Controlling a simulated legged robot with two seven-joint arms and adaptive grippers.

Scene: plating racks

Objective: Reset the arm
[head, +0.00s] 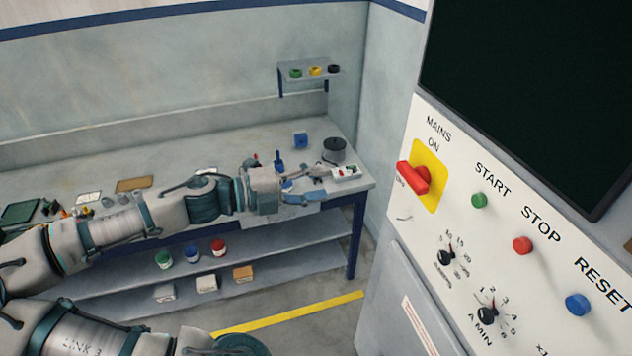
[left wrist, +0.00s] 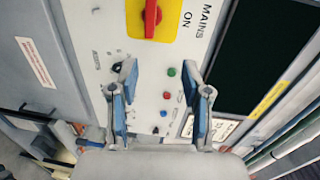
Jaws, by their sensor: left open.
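My left arm reaches across the head view from the left. My left gripper (head: 312,188) is out in front of the grey bench's right end, left of the control panel. In the left wrist view, my left gripper (left wrist: 162,76) has its two blue-padded fingers spread with nothing between them. Beyond them is the panel (left wrist: 145,55), with the red mains switch (left wrist: 151,14), a green button (left wrist: 171,72) and a red one (left wrist: 167,95). A blue button (left wrist: 163,114) shows lower between the fingers. My right gripper is not in view.
The control panel (head: 407,218) with a dark screen (head: 530,80) fills the right side. The bench (head: 250,143) holds tools, a dark round pot (head: 334,150) and a small white box (head: 346,173). Jars stand on its lower shelf. A yellow line (head: 300,312) marks the floor.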

